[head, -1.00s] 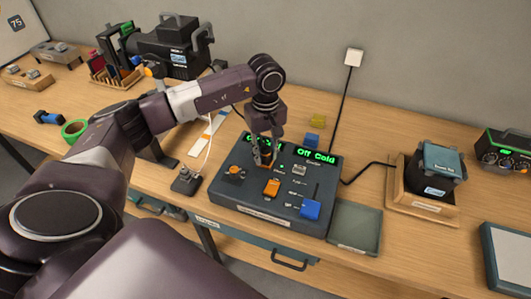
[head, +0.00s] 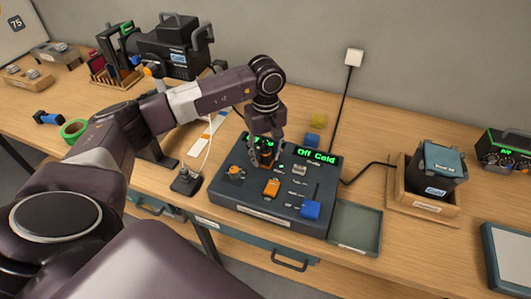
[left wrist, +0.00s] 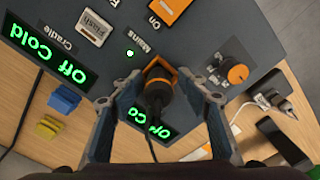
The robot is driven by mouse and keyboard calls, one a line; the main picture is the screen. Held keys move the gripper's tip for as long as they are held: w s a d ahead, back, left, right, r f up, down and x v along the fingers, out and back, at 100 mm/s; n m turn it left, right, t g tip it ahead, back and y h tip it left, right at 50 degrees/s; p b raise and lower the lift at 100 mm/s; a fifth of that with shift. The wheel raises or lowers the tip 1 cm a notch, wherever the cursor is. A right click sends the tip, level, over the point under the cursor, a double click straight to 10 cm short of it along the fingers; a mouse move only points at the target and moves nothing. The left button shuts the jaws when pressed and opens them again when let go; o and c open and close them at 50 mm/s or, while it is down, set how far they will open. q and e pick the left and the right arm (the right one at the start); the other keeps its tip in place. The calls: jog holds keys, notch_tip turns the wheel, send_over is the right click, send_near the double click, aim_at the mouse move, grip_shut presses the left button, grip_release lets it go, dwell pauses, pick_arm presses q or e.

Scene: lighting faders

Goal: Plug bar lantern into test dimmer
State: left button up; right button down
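The test dimmer is a dark blue console (head: 262,215) with green displays, one reading "Off Cold". A black plug with an orange ring (left wrist: 158,88) stands in an orange-framed socket on the console in the left wrist view. In the head view, the plug (head: 265,147) is partly hidden by the fingers. My left gripper (head: 265,160) is over it with fingers spread on either side; the left wrist view (left wrist: 160,105) shows gaps between fingers and plug. A large black lantern (head: 172,48) stands at the back left. My right gripper is not in view.
The console has an orange rocker switch (head: 271,188), an orange knob (head: 236,172) and a blue block (head: 310,209). A small power block (head: 187,182) lies to its left. An empty green tray (head: 355,228) and a wooden cradle (head: 425,210) with a black device stand right.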

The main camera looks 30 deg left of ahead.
aim_at(265, 148)
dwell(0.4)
pick_arm(q)
jog(key=shift+w+r, duration=0.1)
jog(key=shift+r, duration=0.15)
notch_tip(265, 148, up, 12)
jog(key=shift+f, duration=0.25)
